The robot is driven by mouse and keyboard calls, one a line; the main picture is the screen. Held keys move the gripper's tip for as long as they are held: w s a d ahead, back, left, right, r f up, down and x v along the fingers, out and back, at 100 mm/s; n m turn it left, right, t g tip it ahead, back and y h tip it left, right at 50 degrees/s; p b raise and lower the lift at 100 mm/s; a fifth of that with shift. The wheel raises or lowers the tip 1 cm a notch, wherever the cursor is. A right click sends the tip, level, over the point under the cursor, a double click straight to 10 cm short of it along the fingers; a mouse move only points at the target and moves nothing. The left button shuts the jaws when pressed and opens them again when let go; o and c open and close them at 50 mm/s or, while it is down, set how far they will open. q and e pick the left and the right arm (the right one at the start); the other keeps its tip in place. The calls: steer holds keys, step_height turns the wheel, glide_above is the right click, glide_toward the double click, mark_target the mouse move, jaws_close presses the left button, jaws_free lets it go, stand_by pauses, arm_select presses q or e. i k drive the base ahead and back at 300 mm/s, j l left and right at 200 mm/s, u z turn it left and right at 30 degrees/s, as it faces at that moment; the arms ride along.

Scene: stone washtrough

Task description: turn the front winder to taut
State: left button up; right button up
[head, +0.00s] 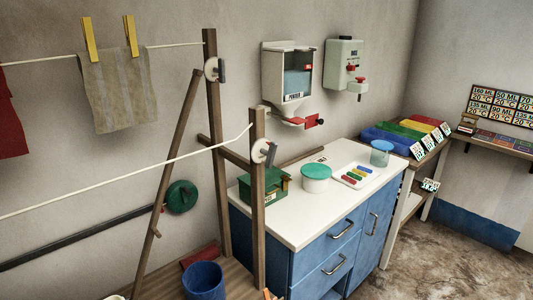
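The front winder (260,151) is a white disc with a dark handle, mounted near the top of the front wooden post (258,205). Its handle stands nearly upright, leaning slightly. The front line (120,178) runs from this post down to the left edge with a slight curve, and nothing hangs on its visible part. A similar rear winder (211,70) sits on the taller back post, with the rear line (178,45) leading left from it. Markings on the winders are too small to read. Neither of my grippers is in view.
A grey cloth (115,90) hangs by yellow pegs from the rear line, with a red cloth (10,120) at the left edge. A blue cabinet with a white top (300,225) stands right of the front post. A blue bucket (204,280) stands below.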

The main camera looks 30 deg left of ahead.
mark_target(270, 154)
steer(key=u, duration=1.2)
steer(key=i+l+u, duration=0.1)
steer(key=l+u, duration=0.45)
steer(key=u, duration=0.25)
steer(key=l+u, duration=0.8)
steer(key=k+l+u, duration=0.15)
steer(key=l, duration=0.25)
steer(key=l+u, duration=0.15)
steer(key=l, duration=0.2)
steer(key=k+l+u, duration=0.1)
steer(key=l, duration=0.25)
steer(key=k+l+u, duration=0.15)
steer(key=l, duration=0.2)
steer(key=k+l+u, duration=0.15)
steer(key=k+l, duration=0.2)
steer(key=l, duration=0.2)
steer(key=k+l, duration=0.2)
steer(key=l, duration=0.15)
steer(key=k+l, duration=0.2)
steer(key=l, duration=0.2)
